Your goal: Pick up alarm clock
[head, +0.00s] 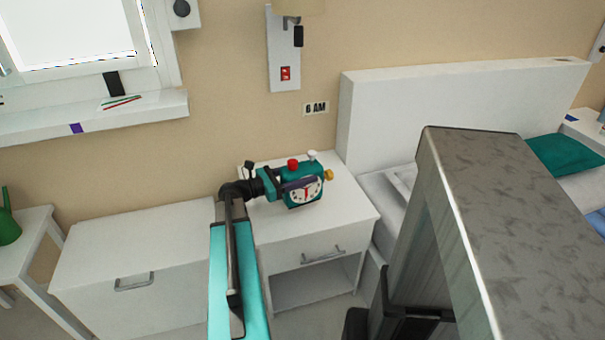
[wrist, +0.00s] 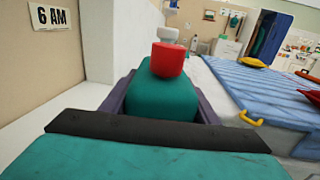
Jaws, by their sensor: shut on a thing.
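The alarm clock (head: 304,191) is a teal box with a white dial, a red knob and a white knob on top and a yellow piece on its right side. It is over the white nightstand (head: 350,212) in the head view; I cannot tell whether it touches the top. My gripper (head: 290,186) reaches it from the left and its jaws are shut on the clock. In the wrist view the clock (wrist: 168,92) sits between the dark fingers, its red and white knobs up. The clock's underside is hidden.
A white headboard (head: 450,90) and bed stand to the right of the nightstand. A low white cabinet (head: 130,245) stands on the left. A "6 AM" sign (head: 316,108) and a wall lamp panel (head: 284,55) are on the wall behind. The nightstand's front half is clear.

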